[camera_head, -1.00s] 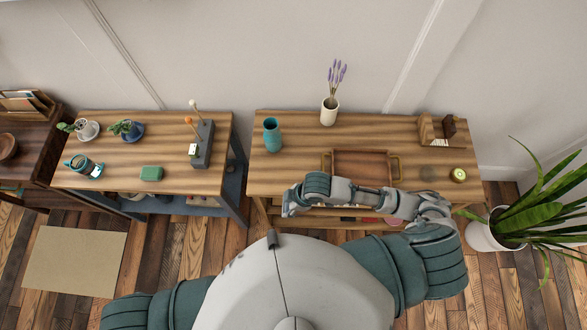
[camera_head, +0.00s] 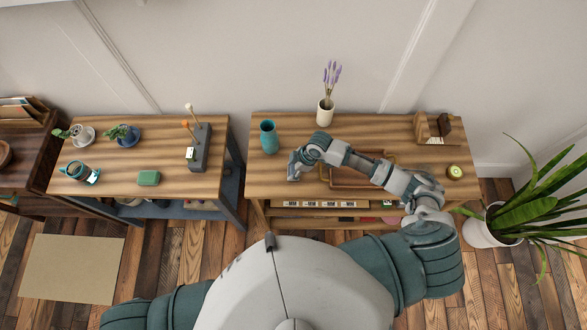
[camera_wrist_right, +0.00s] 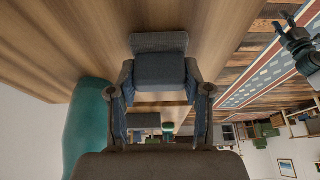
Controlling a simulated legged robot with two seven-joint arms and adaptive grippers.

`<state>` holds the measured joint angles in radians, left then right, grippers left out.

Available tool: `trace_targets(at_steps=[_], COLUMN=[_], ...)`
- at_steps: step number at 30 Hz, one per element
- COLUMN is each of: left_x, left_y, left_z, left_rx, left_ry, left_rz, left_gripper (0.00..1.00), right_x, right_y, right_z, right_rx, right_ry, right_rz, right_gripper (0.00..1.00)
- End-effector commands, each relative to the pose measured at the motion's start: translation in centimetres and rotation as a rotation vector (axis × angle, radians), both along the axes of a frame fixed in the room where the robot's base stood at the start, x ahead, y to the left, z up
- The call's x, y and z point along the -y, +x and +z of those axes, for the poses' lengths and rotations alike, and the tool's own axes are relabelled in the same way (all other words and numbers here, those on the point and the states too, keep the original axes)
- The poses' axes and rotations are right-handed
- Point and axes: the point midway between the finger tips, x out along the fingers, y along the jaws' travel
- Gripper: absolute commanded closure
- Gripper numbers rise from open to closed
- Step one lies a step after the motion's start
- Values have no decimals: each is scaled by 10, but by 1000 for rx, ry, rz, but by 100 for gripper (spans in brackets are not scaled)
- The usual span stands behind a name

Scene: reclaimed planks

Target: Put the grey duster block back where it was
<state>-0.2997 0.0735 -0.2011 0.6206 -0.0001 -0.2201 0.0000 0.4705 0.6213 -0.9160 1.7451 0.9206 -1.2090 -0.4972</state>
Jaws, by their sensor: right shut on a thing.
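The grey duster block (camera_wrist_right: 159,72) shows in the right wrist view between the two fingers of my right gripper (camera_wrist_right: 161,98), which is shut on it. In the head view my right gripper (camera_head: 293,172) is over the left part of the right-hand wooden table, in front of the teal vase (camera_head: 268,137). The block cannot be made out clearly there. The vase also shows close on the left in the wrist view (camera_wrist_right: 88,130). I cannot tell whether the block touches the table.
My right forearm crosses a brown tray (camera_head: 345,183) on the right table (camera_head: 375,125). A white vase with lavender (camera_head: 325,112), a wooden holder (camera_head: 433,128) and a round green-topped item (camera_head: 454,172) stand there too. A second table (camera_head: 110,180) stands left, across a gap.

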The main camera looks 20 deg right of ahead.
Motion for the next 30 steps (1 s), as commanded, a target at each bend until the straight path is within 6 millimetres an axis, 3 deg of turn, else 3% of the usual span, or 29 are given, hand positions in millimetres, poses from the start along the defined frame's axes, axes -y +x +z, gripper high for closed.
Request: trace_targets(at_steps=[8, 9, 12, 23, 30], left_x=[-8, -8, -8, -4, -4], left_y=[0, 0, 0, 0, 0], left_z=[0, 0, 0, 0, 4], left_rx=[0, -1, -1, -1, 0], left_ry=[9, 10, 10, 4, 4], left_rz=[-2, -2, -2, -1, 0], left_gripper=[60, 60, 60, 60, 60], right_x=[2, 2, 3, 2, 19], right_y=[0, 0, 0, 0, -4], right_z=[-2, -3, -3, 2, 42], right_rx=[1, 0, 1, 2, 5], right_ry=[2, 1, 2, 2, 1], right_rz=[0, 0, 0, 1, 0], right_gripper=[84, 46, 26, 26, 26])
